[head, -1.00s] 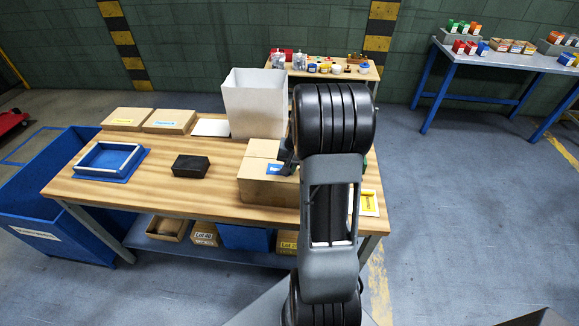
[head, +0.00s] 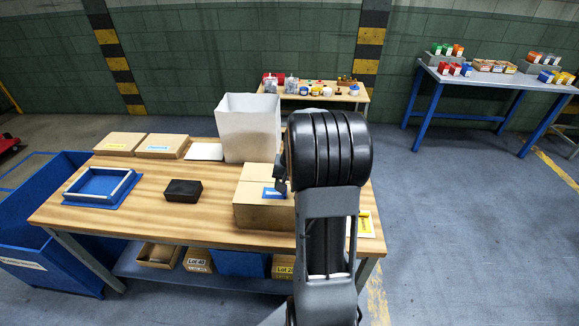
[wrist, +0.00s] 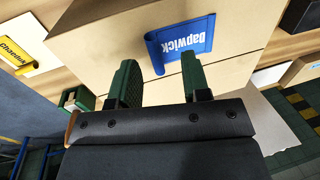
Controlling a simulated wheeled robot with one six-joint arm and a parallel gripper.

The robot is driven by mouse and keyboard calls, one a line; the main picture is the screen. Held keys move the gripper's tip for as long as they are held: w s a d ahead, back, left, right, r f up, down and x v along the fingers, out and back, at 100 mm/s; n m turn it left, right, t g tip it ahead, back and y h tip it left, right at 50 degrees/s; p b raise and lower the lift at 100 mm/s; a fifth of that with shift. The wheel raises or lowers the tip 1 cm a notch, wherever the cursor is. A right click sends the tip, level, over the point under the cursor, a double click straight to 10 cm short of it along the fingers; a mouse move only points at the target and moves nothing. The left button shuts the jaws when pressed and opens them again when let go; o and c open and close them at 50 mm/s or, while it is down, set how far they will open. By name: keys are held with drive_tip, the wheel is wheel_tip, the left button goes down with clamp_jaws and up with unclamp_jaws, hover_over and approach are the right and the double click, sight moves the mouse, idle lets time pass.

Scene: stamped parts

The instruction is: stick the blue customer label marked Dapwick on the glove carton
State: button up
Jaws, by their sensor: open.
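The carton (head: 262,215), a closed brown box, stands near the front of the wooden table. The blue label marked Dapwick (wrist: 186,44) lies on the carton, with its left edge looking curled up in the wrist view. It also shows in the head view (head: 274,194) at the carton's upper front edge. My gripper (wrist: 158,78) is open, its two green fingers apart and nothing between them. The fingertips point toward the label and the right one is close to it. My arm hides the carton's right side in the head view.
A yellow label (wrist: 14,56) on a pale sheet lies right of the carton in the head view. A white bin (head: 248,128) stands behind the carton. A black block (head: 183,191) and a blue tray (head: 98,186) are on the left. Bare tabletop lies between block and carton.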

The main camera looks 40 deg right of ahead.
drive_tip(key=v, duration=1.1)
drive_tip(key=s+a+n+t+h, duration=0.1)
drive_tip(key=s+a+n, duration=0.3)
drive_tip(key=a, duration=0.7)
drive_tip(key=s+a+f+n+t, duration=0.1)
drive_tip(key=s+a+n, duration=0.4)
drive_tip(key=a, duration=0.7)
drive_tip(key=shift+s+h, duration=0.4)
drive_tip(key=shift+s, duration=0.2)
